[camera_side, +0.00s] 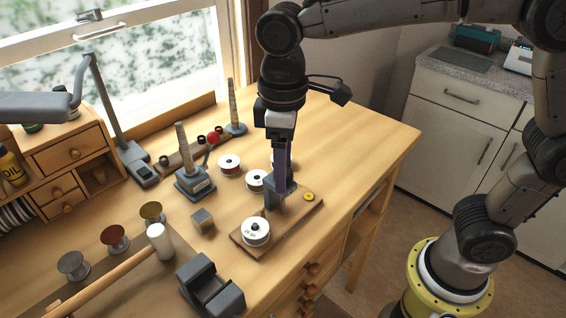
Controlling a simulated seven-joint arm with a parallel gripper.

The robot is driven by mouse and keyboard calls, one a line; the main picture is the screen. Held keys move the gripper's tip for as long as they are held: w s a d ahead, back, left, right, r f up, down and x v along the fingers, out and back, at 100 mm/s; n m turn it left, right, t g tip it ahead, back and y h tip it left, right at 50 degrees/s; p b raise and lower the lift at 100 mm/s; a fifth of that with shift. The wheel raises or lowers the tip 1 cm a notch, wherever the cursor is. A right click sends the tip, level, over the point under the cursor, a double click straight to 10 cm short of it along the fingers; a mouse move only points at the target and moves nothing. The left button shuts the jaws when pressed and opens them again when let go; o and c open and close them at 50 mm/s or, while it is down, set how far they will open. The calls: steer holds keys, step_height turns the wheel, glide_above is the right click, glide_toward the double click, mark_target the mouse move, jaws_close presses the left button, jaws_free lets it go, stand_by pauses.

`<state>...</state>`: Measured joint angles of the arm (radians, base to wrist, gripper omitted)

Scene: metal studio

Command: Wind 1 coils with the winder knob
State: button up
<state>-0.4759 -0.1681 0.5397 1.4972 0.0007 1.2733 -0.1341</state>
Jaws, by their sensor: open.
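The winder is a wooden board (293,224) on the bench. A white spool (257,232) sits at its near left end, a grey block (271,195) stands behind the middle, and a small yellow round piece (309,197) is at the right end. I cannot tell for sure which part is the winder knob. My gripper (281,187) points straight down over the winder, close to the grey block. It is open, with nothing visibly held. Its fingers overlap the block in this view, so contact and the parts behind them are hidden.
Several white spools, including one (229,165), lie behind the winder. A grey tapered post (183,150) stands to the left. A small grey cube (203,220), a mallet (160,240) and a dark grey cradle (211,288) lie nearer. The bench's right side is clear.

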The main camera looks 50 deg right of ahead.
jaws_close()
stand_by(0.4)
steer(key=shift+m, duration=0.4)
steer(key=m, duration=0.4)
steer(key=shift+m, duration=0.4)
steer(key=m, duration=1)
steer(key=shift+m, duration=0.4)
steer(key=m, duration=0.5)
steer(key=shift+m, duration=0.3)
